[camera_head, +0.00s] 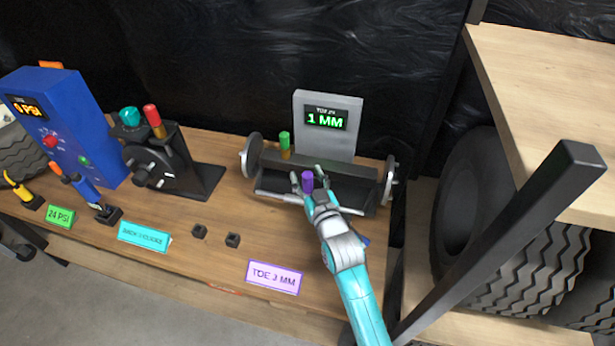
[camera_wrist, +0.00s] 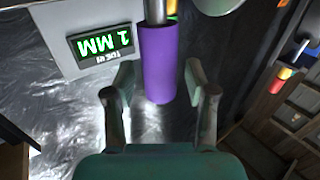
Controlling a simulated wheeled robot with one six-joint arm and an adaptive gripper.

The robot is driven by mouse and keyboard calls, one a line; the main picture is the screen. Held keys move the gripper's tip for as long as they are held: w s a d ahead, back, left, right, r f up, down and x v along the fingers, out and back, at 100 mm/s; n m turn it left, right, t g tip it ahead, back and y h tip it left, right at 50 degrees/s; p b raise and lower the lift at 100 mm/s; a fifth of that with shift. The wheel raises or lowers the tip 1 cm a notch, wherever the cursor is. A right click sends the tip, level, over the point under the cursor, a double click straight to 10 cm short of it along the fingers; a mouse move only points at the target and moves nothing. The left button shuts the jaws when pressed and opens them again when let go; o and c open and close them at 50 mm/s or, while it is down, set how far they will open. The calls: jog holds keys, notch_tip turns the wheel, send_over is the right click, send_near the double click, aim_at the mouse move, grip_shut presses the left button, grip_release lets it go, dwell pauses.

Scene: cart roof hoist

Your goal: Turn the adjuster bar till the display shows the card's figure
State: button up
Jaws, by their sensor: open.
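The display (camera_head: 326,119) stands upright at the back of the toe rig and reads 1 MM in green; it also shows upside down in the wrist view (camera_wrist: 102,44). The lilac card (camera_head: 274,278) at the bench's front edge reads TOE 3 MM. The adjuster bar's purple grip (camera_head: 308,181) stands up at the front of the rig. My gripper (camera_head: 308,186) is open around the purple grip. In the wrist view the grip (camera_wrist: 159,62) lies between the two spread fingers (camera_wrist: 160,88), with a gap seen on each side.
A green-topped post (camera_head: 285,143) stands on the rig behind my gripper. A black crank unit (camera_head: 155,165) and a blue pressure box (camera_head: 62,120) are at the left. A dark post (camera_head: 510,235) and tyres (camera_head: 468,190) are close on the right.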

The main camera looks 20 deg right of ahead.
grip_shut()
jog(key=shift+s+a+f+n+t+y, duration=0.2)
jog(key=shift+s+a+n+t, duration=0.25)
jog(key=shift+s+n+t, duration=0.15)
jog(key=shift+s+a+f+n+t+y, duration=0.1)
jog(key=shift+s+a+f+n+t, duration=0.15)
jog(key=shift+s+a+n+t, duration=0.35)
jog(key=shift+s+a+f+n+t+y, duration=0.1)
jog(key=shift+s+a+f+n+t, duration=0.25)
jog(key=shift+s+t, duration=0.4)
jog(key=shift+d+r, duration=0.1)
jog(key=shift+r, duration=0.05)
grip_release()
jog(key=v, duration=1.2)
